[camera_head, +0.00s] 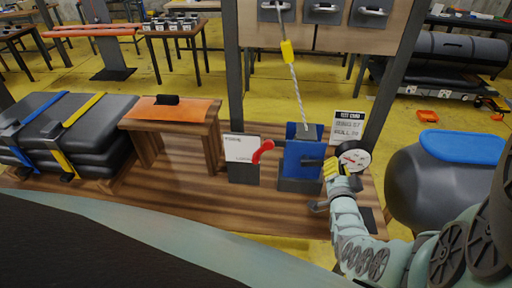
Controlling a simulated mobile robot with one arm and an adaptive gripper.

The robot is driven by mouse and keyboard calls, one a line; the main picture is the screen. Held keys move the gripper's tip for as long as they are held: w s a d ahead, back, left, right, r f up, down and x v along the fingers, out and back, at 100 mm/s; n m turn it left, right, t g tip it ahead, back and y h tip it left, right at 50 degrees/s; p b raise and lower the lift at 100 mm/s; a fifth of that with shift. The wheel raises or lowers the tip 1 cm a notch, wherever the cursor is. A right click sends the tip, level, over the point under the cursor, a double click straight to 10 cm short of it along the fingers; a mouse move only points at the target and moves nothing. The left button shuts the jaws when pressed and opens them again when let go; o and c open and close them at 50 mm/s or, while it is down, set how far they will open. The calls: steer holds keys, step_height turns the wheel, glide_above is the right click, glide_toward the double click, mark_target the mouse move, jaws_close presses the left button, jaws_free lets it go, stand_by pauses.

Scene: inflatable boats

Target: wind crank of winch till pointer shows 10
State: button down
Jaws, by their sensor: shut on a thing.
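The blue winch (303,157) stands on the wooden bench, with a rope running up from it to a yellow hook block. A dark crank arm (312,162) reaches right from the winch's front to my gripper. My gripper (332,167), with yellow finger pads, is shut at the crank's end; its grip hides most of the handle. A round white gauge (354,157) with a red pointer stands just behind and right of my gripper. Its numbers are too small to read. A red lever (263,151) sits on the winch's left side, in front of a white card.
A white sign (347,126) stands behind the gauge. An orange-topped wooden stand (168,110) is left of the winch, beside strapped grey bundles (70,130). A grey inflatable with a blue top (440,185) is close on the right. Dark posts frame the bench.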

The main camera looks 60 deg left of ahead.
steer(key=shift+w+f+m, duration=0.1)
steer(key=shift+f+m, duration=0.25)
steer(key=shift+m, duration=0.05)
stand_by(0.4)
steer(key=c, duration=0.7)
jaws_free()
steer(key=shift+a+r, duration=0.15)
steer(key=shift+c, duration=0.2)
steer(key=shift+v, duration=1.65)
steer(key=v, duration=0.8)
steer(key=shift+d, duration=0.35)
